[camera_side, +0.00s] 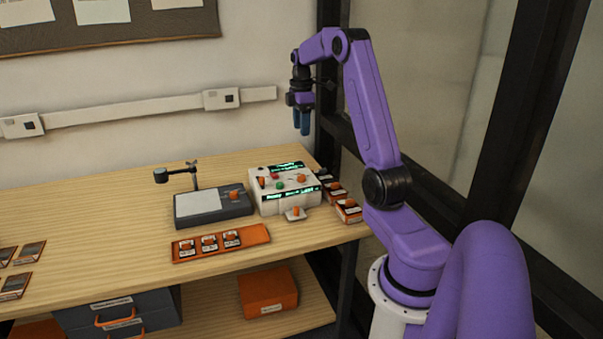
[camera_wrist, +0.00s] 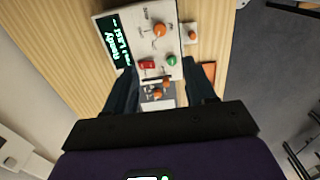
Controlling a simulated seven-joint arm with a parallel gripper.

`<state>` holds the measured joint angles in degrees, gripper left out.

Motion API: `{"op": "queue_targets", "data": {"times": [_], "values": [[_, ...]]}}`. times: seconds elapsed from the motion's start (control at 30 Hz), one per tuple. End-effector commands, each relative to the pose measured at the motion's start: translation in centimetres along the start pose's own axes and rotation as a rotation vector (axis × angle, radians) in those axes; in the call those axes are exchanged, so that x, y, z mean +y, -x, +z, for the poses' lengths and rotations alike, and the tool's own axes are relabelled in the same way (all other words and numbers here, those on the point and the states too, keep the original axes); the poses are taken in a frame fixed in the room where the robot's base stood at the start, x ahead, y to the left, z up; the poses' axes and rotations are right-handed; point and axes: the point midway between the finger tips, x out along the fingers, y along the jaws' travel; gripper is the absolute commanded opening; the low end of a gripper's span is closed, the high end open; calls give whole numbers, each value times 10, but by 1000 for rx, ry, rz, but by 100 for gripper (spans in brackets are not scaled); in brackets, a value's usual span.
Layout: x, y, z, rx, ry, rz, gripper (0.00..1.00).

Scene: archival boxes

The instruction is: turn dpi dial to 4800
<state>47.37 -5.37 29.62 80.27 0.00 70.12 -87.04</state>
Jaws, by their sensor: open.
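A white scanner console (camera_side: 287,202) stands at the bench's right end; it also shows in the wrist view (camera_wrist: 133,20). Its top carries a large orange dial (camera_wrist: 160,30) with small markings around it, too small to read. A red button (camera_wrist: 147,65) and a green button (camera_wrist: 171,60) are beside it. A second orange knob (camera_side: 262,182) shows in the side view. I cannot tell for certain which is the dpi dial or its setting. My gripper (camera_side: 302,130) is open and empty, pointing down, well above the console. Its fingers also show in the wrist view (camera_wrist: 166,72).
A dark scanning bed (camera_side: 212,213) with a small arm (camera_side: 176,172) stands left of the console. An orange tray (camera_side: 221,243) with several labelled pieces lies in front. Orange-topped boxes (camera_side: 347,210) sit at the right edge. The bench's left-middle (camera_side: 100,235) is clear.

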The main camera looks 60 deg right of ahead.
Motion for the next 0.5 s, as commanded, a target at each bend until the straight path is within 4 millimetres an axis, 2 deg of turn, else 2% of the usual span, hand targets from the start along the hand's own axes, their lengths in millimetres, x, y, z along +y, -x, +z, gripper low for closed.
{"op": "queue_targets", "data": {"times": [0.17, 0.5], "values": [[0, -17, 1, 0, 0, -4, 55], [-1, -79, 1, 0, -1, -5, 55]]}}
